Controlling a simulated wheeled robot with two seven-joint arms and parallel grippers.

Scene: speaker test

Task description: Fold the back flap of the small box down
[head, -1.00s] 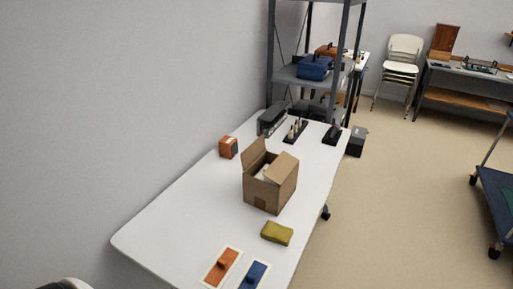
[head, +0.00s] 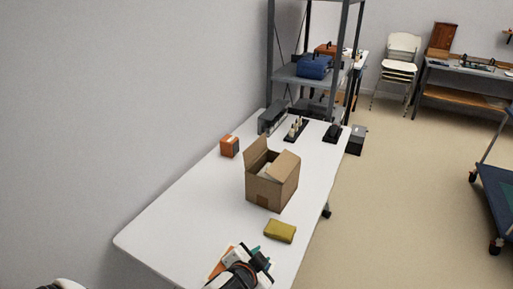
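The small brown cardboard box (head: 270,192) stands on the white table. One flap (head: 256,154) stands up at its far left side. Another flap (head: 285,163) lies slanted over the right part of the top. Something pale shows in the opening between them, too small to name.
A yellow-green sponge-like block (head: 280,231) lies between gripper and box. An orange box (head: 229,146) stands by the wall. Black holders (head: 294,131) and a grey shelf rack (head: 300,78) are behind. The table left of the box is clear.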

